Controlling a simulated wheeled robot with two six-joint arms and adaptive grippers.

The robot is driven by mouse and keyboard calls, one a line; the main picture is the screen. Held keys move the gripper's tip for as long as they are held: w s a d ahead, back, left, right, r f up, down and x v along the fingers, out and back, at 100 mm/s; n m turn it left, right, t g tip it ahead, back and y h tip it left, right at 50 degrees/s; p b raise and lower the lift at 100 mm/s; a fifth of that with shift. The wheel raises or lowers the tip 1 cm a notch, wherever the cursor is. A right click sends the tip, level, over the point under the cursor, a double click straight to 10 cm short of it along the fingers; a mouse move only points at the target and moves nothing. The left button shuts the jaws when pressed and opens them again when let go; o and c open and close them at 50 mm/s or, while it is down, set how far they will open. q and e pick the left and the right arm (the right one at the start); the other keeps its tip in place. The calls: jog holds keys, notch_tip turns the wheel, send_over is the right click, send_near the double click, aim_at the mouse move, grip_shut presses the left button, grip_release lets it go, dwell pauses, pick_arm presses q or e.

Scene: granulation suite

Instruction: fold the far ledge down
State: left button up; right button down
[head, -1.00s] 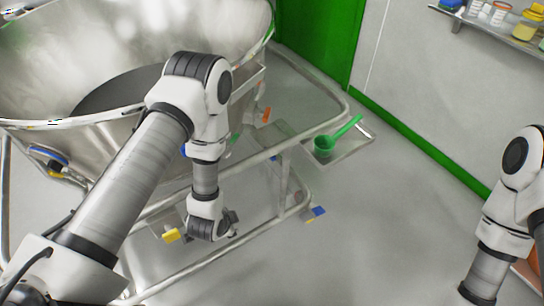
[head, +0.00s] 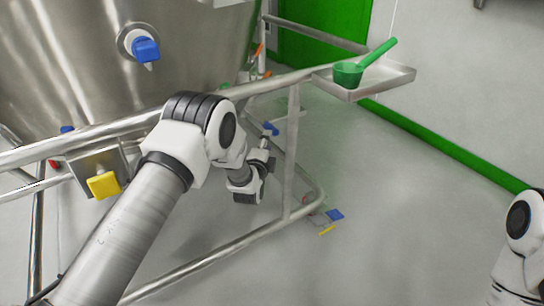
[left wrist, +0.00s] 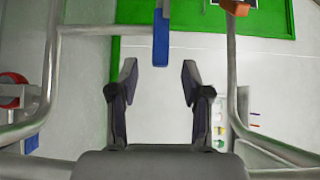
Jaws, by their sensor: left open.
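A shallow metal ledge (head: 398,82) sticks out level from the far right end of the steel frame, with a green scoop (head: 349,74) lying on it. A blue handle (head: 270,129) shows under the frame rail, left of the ledge. My left gripper (head: 267,160) is below the rail, close under this handle, and partly hidden by its own wrist. In the left wrist view the left gripper (left wrist: 159,78) is open and empty. A blue bar (left wrist: 161,38) hangs centred just ahead of its fingertips, with no visible contact. My right gripper is out of the picture.
A large steel vessel (head: 100,60) with a blue knob (head: 146,49) stands in the tubular frame (head: 225,252). A plate with a yellow handle (head: 103,185) is on the near rail. A blue pedal-like part (head: 334,214) is low at the frame's corner. The floor to the right is clear.

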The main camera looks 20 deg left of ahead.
pick_arm(q)
jog(key=b, duration=0.4)
send_near(275, 116)
jog(key=shift+w+d+f, duration=0.1)
jog(key=shift+w+f, duration=0.7)
jog(key=shift+w, duration=0.3)
jog(key=shift+w+r, duration=0.15)
jog(key=shift+w, duration=0.15)
grip_shut()
